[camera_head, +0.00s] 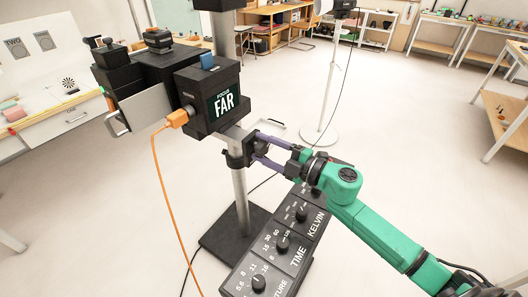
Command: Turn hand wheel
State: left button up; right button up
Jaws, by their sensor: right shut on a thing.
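My right gripper (258,148), on the green arm coming in from the lower right, has its purple fingers reaching left to a black clamp (237,151) on the grey stand pole. The fingers are shut on a small dark part at the right side of this clamp, which I take to be the hand wheel. The wheel's outline is mostly hidden by the fingers and too small to make out. Above the clamp is a black camera prop (213,95) with a "FAR" label. My left gripper is not in view.
A black control panel (283,240) with several knobs lies below the right gripper. An orange cable (163,180) hangs from the camera prop. The pole stands on a dark base plate (224,237).

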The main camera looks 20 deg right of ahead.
jog(key=shift+f+n+b, duration=0.15)
jog(key=shift+n+b, duration=0.3)
jog(key=shift+n, duration=0.55)
jog(key=o, duration=1.4)
jog(key=shift+c, duration=0.2)
jog(key=shift+s, duration=0.1)
jog(key=shift+s+d, duration=0.2)
jog(key=b+v, duration=0.3)
jog(key=v, duration=1.1)
